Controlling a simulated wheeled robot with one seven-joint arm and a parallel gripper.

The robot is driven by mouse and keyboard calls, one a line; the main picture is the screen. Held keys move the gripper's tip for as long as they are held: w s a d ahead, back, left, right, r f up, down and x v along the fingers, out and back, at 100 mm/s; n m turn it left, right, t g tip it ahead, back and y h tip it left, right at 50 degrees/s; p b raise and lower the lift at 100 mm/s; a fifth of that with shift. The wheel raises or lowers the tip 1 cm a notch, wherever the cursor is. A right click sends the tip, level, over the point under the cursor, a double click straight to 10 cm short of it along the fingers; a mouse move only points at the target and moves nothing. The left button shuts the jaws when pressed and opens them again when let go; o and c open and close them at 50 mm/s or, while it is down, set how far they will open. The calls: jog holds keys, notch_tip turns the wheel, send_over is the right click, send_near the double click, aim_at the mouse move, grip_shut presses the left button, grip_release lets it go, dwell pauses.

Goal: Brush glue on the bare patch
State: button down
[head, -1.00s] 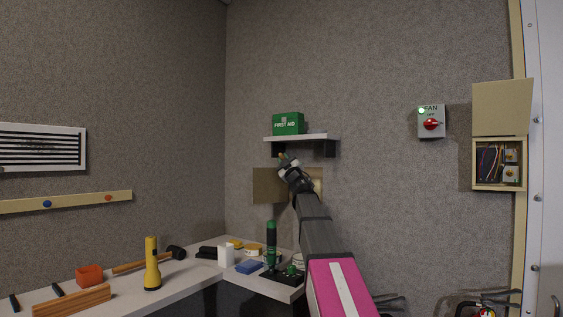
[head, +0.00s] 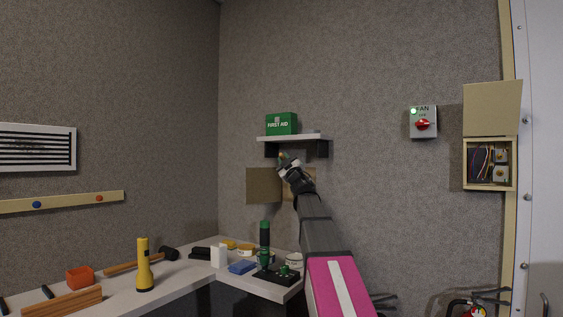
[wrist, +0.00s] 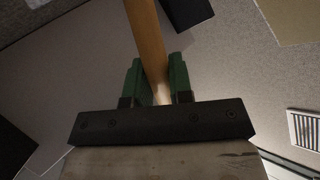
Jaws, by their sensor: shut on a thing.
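My gripper (head: 290,165) is raised in front of the back wall, below the shelf. In the wrist view its green fingers (wrist: 157,84) are shut on a wooden handle (wrist: 147,38), taken to be the brush. The bristles cannot be made out in either view. Behind the gripper in the head view is a tan area on the grey wall: a darker brown rectangle (head: 263,185) at left and a lighter part, taken as the bare patch (head: 311,185), mostly hidden by my arm. Whether the brush touches it cannot be told. A pale tub (head: 294,260) stands on the counter; its contents are unclear.
The shelf (head: 295,137) with the green first aid box (head: 281,124) juts out just above my gripper. The counter (head: 190,283) below holds a yellow torch (head: 144,268), a mallet, a blue block and a dark green bottle. The wall to the right is clear up to the fan switch (head: 423,122).

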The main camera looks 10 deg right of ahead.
jog(key=shift+s+d, duration=0.4)
jog(key=shift+s+d, duration=1.1)
jog(key=shift+s, duration=0.1)
jog(key=shift+d, duration=0.1)
jog(key=shift+s+d, duration=1.1)
jog(key=shift+w+a, duration=1.15)
jog(key=shift+w, duration=0.1)
